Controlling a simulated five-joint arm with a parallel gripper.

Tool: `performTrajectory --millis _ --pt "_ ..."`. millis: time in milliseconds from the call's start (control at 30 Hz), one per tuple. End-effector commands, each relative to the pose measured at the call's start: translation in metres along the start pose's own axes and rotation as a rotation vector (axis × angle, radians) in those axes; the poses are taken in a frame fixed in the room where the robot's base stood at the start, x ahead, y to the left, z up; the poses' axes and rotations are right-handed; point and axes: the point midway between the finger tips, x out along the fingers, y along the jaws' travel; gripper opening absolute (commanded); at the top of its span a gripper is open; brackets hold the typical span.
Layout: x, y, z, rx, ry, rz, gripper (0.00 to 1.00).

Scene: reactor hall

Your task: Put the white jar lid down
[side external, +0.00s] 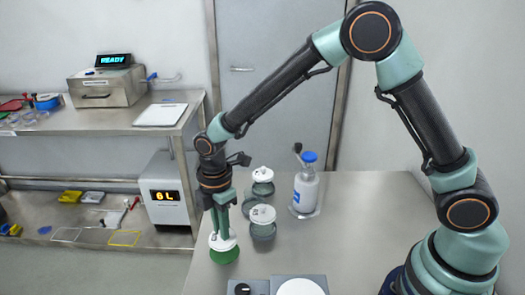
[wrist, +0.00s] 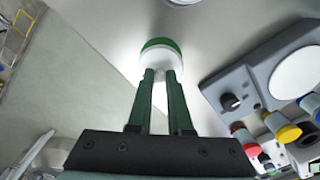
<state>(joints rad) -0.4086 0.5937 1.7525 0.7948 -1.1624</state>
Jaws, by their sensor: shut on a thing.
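My gripper (side external: 222,232) points down at the near left part of the table and is shut on the white jar lid (side external: 229,243). In the wrist view my fingertips (wrist: 161,76) meet the lid's knob, and the lid (wrist: 174,60) shows beyond them.
Two jars with white tops, a nearer one (side external: 262,230) and a farther one (side external: 263,188), stand right of my gripper. A blue-capped bottle (side external: 306,192) stands behind. A grey device with a white round plate (side external: 300,287) sits at the front. The table's left edge is close.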

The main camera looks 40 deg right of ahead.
Motion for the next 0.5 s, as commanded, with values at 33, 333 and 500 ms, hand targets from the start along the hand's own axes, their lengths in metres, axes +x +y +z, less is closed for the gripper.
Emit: performTrajectory --millis 33,333,500 --pt "0.009 -0.001 0.001 0.000 -0.002 -0.004 0.00" --pt "0.037 -0.001 0.000 0.000 -0.001 -0.002 0.00" --pt "0.037 0.000 0.000 0.000 0.000 -0.001 0.00"
